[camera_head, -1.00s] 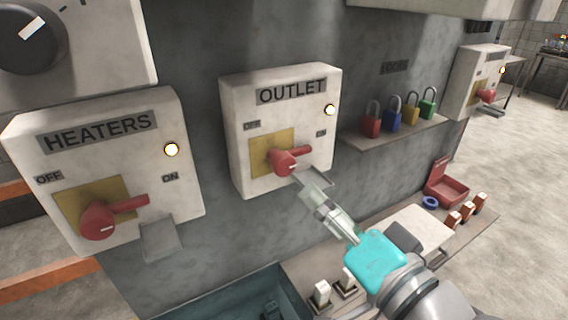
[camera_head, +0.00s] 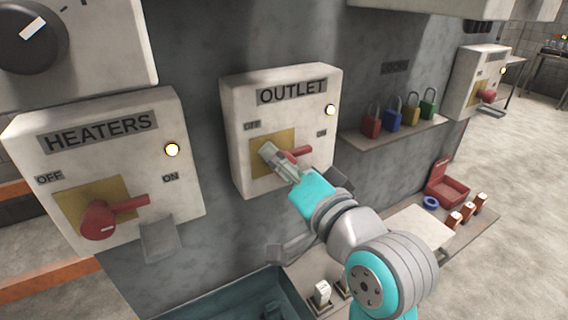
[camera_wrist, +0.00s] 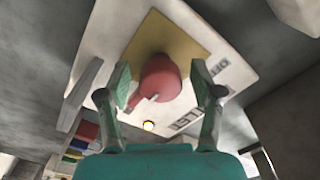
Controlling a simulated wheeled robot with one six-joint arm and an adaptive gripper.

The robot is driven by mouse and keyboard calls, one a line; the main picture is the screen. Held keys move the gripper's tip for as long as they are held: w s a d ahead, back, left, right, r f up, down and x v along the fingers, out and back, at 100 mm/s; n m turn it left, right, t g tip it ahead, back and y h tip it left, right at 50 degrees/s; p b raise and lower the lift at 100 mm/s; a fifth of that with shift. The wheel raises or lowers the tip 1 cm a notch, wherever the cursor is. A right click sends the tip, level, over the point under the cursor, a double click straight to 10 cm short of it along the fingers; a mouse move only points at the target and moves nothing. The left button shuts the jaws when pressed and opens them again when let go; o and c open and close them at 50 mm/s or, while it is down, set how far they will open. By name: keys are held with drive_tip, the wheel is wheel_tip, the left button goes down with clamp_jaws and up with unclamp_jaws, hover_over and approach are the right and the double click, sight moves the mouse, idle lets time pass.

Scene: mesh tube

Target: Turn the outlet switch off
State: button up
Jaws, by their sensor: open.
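The outlet switch box (camera_head: 239,92) is a white panel labelled OUTLET, with a lit lamp (camera_head: 330,110) at its upper right. Its red rotary handle (camera_head: 302,151) points right, toward the ON label (camera_head: 321,133), over a yellow plate (camera_head: 257,171). My gripper (camera_head: 270,154) is in front of the plate and hides the handle's hub. In the wrist view the red handle (camera_wrist: 160,78) lies between the two open fingers of my gripper (camera_wrist: 160,85). I cannot tell whether either finger touches it.
The heaters box (camera_head: 75,160) with its red handle (camera_head: 98,220) is at the left. A shelf (camera_head: 395,136) with several coloured padlocks is at the right. Below are a red case (camera_head: 450,192) and a dark basin (camera_head: 230,305). A grey bracket (camera_head: 160,238) juts from below the heaters box.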

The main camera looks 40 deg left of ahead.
drive_tip(key=c, duration=1.2)
drive_tip(key=shift+o, duration=0.2)
drive_tip(key=shift+n, duration=0.4)
drive_tip(key=n, duration=0.3)
drive_tip(key=shift+n, duration=0.4)
drive_tip(key=n, duration=1.3)
drive_tip(key=shift+n, duration=0.3)
